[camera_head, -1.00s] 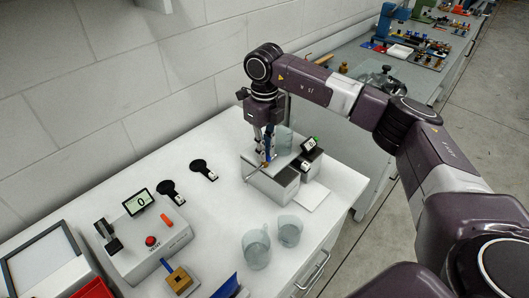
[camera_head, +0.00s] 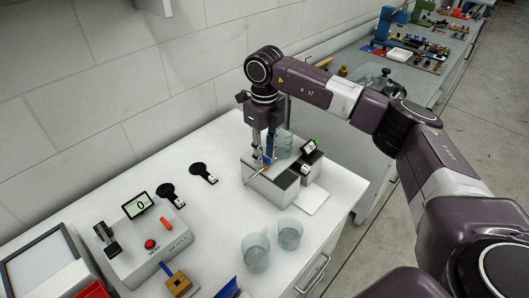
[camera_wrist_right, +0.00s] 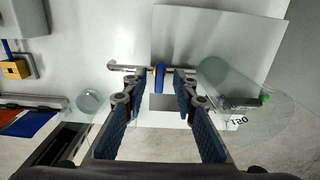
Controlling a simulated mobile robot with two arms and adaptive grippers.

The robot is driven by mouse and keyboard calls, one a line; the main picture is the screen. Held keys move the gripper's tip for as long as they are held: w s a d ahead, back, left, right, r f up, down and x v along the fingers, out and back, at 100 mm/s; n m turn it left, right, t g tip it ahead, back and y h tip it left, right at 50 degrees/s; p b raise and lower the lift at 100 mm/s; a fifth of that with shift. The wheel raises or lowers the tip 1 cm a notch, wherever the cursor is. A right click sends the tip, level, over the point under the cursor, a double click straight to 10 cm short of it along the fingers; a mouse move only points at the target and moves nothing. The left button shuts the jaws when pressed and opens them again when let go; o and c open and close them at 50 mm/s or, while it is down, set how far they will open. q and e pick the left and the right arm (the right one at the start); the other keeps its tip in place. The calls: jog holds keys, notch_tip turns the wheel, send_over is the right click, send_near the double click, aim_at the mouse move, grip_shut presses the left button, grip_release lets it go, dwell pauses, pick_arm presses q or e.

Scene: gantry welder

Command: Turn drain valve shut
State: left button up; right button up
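The drain valve's blue handle (camera_wrist_right: 159,78) stands between the two fingertips of my right gripper (camera_wrist_right: 160,82) in the wrist view, with a small gap on each side. The handle sits on a thin metal drain pipe (camera_wrist_right: 124,68). In the head view my right gripper (camera_head: 264,158) points down over the grey box-shaped bath (camera_head: 283,186), at its front-left side where the drain pipe (camera_head: 251,178) sticks out. The gripper is open, and its fingers partly hide the valve in the head view. My left gripper is in neither view.
A clear tank (camera_head: 284,143) and a small display (camera_head: 309,146) stand by the bath. Two clear beakers (camera_head: 256,252) (camera_head: 289,233) stand in front. A control box with a red button (camera_head: 150,244) is at the left. The white bench between is mostly clear.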

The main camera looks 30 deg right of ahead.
aim_at(265, 157)
notch_tip(265, 157, up, 12)
dwell(0.5)
dwell(0.4)
